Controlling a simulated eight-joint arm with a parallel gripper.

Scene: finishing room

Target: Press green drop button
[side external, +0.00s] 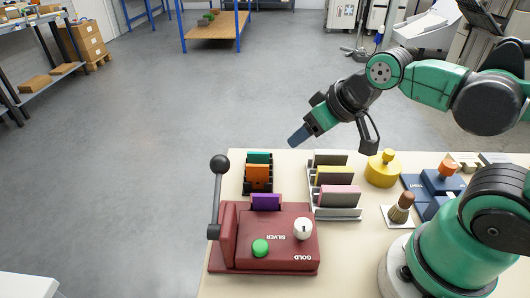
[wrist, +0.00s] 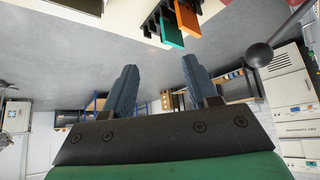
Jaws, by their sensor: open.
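The green button (side external: 260,248) is a round dome on the top of a dark red machine (side external: 235,262) labelled SILVER and GOLD, at the front left of the table. A white knob (side external: 303,229) stands to its right, and a lever with a black ball (side external: 220,163) rises at the machine's left. My gripper (side external: 298,137) is in the air above the table's far edge, well behind and above the button. In the wrist view my gripper (wrist: 158,85) shows two blue fingers apart with nothing between them. The button is not in the wrist view.
A purple card (side external: 266,202) stands in the machine. A black rack holds a teal and an orange card (side external: 258,177). A second rack holds a yellow card (side external: 334,175) and a pink one. A yellow weight (side external: 383,169) and a brush (side external: 401,207) stand to the right.

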